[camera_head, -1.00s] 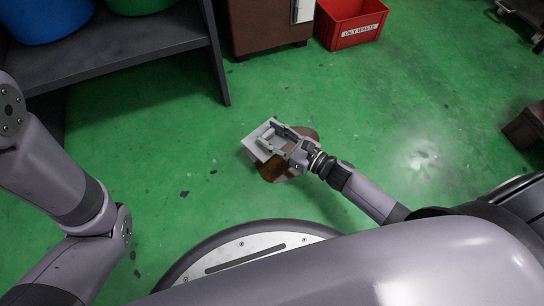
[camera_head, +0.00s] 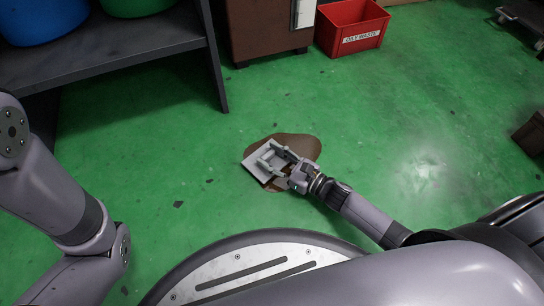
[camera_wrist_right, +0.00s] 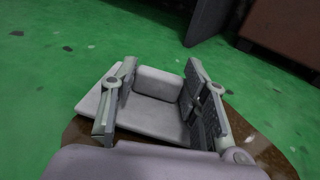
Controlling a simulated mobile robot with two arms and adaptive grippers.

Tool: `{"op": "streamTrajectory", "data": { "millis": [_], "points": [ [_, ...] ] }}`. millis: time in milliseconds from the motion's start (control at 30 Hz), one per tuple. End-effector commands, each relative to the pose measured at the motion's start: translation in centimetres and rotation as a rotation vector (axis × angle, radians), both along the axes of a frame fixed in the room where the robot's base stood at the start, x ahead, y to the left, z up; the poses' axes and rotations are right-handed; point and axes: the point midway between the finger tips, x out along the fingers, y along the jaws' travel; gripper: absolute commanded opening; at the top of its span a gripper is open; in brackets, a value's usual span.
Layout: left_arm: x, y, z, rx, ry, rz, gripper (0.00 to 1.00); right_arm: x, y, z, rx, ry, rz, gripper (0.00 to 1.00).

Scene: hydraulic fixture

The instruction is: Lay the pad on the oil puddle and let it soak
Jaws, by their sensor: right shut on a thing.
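The pad (camera_head: 256,171) is a flat pale grey square with a raised block on top. My right gripper (camera_head: 271,156) is shut on that block, which shows between the fingers in the right wrist view (camera_wrist_right: 160,72). The oil puddle (camera_head: 303,146) is a brown patch on the green floor; the pad covers its left part in the picture, and brown shows on both sides of the pad in the wrist view (camera_wrist_right: 262,148). Whether the pad touches the floor I cannot tell. My left arm is at the left edge, its gripper out of view.
A red bin (camera_head: 351,28) labelled oily waste stands at the back, beside a brown cabinet (camera_head: 262,30). A dark shelf (camera_head: 120,62) with blue and green tubs is at upper left. A brown box (camera_head: 531,132) is at the right edge. Floor around the puddle is mostly clear.

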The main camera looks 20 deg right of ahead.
Motion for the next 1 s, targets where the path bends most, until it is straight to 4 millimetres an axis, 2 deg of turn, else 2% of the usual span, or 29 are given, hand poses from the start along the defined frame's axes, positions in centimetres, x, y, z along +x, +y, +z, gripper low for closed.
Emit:
{"op": "streamTrajectory", "data": {
  "millis": [433, 467, 500, 733, 1000],
  "points": [
    [0.0, 0.0, -0.2, 0.000, 0.000, 0.001, 0.40, 0.0, 0.0, -1.3, -0.003, 0.004, -0.002, 0.18],
    [0.0, 0.0, -0.2, 0.000, 0.000, 0.001, 0.40, 0.0, 0.0, -1.3, -0.004, 0.005, -0.003, 0.43],
    [0.0, 0.0, -0.2, 0.000, 0.000, 0.001, 0.40, 0.0, -0.1, -1.4, -0.005, 0.005, -0.003, 0.46],
    [0.0, 0.0, -0.3, 0.000, 0.000, 0.001, 0.40, -0.1, -0.1, -1.6, -0.007, 0.008, -0.004, 0.61],
    [0.0, 0.0, -0.3, 0.000, 0.000, 0.001, 0.40, -0.1, -0.1, -1.7, -0.009, 0.009, -0.003, 0.62]
  ]
}}
